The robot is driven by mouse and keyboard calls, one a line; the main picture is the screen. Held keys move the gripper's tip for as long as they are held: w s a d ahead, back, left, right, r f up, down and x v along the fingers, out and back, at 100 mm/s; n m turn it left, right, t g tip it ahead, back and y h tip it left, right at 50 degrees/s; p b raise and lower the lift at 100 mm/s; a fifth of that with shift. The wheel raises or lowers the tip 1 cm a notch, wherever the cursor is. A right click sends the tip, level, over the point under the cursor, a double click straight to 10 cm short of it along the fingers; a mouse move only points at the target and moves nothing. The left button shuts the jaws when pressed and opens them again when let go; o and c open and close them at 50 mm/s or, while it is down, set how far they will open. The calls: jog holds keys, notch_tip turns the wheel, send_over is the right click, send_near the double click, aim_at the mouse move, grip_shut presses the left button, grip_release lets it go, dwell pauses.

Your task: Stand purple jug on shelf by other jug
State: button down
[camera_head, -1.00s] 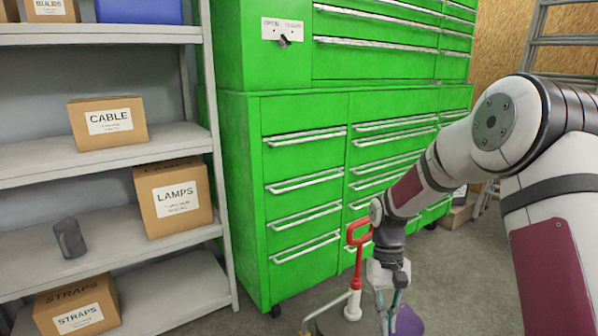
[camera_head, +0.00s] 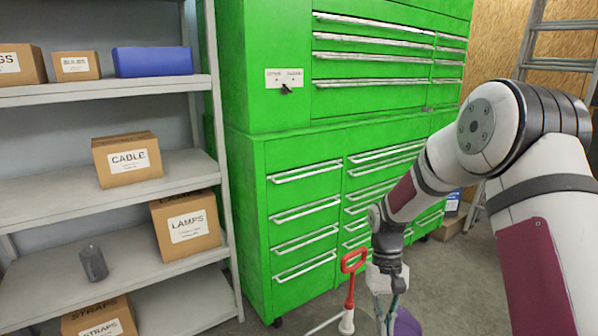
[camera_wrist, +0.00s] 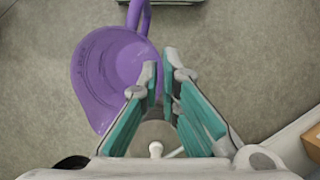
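The purple jug (camera_wrist: 92,85) shows from above in the wrist view, its handle toward the top. My gripper (camera_wrist: 159,65) is closed on the jug's right wall, one finger inside the rim and one outside. In the head view my gripper (camera_head: 385,305) is low at centre right, and part of the purple jug (camera_head: 408,322) shows beside it at the bottom edge. A dark grey, jug-like vessel (camera_head: 93,263) stands on the grey shelf (camera_head: 50,275) at left, far from my gripper.
A box marked LAMPS (camera_head: 186,225) stands right of the grey vessel. A box marked CABLE (camera_head: 127,159) is one shelf up, and a STRAPS box (camera_head: 98,318) is below. A green tool cabinet (camera_head: 245,190) stands beside the shelving. A red-handled tool (camera_head: 353,262) is close to my gripper.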

jog(key=shift+s+r+p, duration=0.6)
jog(key=shift+r+p, duration=0.2)
jog(key=shift+r, duration=0.1)
jog(key=shift+s+r+p, duration=0.6)
jog(key=shift+r+p, duration=0.15)
jog(key=shift+r, duration=0.15)
